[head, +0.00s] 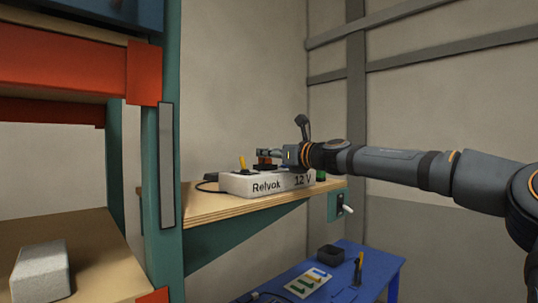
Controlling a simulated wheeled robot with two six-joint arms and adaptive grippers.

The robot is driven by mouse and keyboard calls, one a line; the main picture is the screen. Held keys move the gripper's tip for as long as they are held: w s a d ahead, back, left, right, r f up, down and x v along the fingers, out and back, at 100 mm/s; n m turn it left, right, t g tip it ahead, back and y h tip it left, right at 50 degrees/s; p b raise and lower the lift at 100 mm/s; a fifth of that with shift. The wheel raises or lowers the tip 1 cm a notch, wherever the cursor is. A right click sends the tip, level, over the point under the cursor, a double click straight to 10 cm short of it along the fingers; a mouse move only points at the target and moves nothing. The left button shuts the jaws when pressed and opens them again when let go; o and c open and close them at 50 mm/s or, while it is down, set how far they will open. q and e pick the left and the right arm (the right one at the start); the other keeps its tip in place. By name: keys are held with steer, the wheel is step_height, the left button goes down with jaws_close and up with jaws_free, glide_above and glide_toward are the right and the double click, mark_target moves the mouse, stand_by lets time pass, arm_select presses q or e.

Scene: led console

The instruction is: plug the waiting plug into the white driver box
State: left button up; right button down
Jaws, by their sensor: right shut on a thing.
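The white driver box (240,187), marked "Relvok 12 V", lies on a wooden shelf (215,212). A small yellow upright piece (242,163) stands at the left of its top. My right gripper (265,156) comes in from the right, just above the box. It is shut on a small dark reddish piece (265,166), which looks like the plug. Whether that piece touches the box or sits in a socket is too small to tell. A black cable (206,182) lies at the box's left end. My left gripper is out of view.
A teal post (162,240) stands left of the shelf, with a rack holding a grey block (40,272). A switch with a white lever (347,209) is at the shelf's right end. Below, a blue table (378,268) holds a dark bin (331,254) and a white card (300,289).

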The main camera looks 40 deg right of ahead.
stand_by(0.3)
steer(key=shift+c, duration=2.1)
jaws_free()
step_height(320, 180, up, 6)
steer(key=p, duration=0.4)
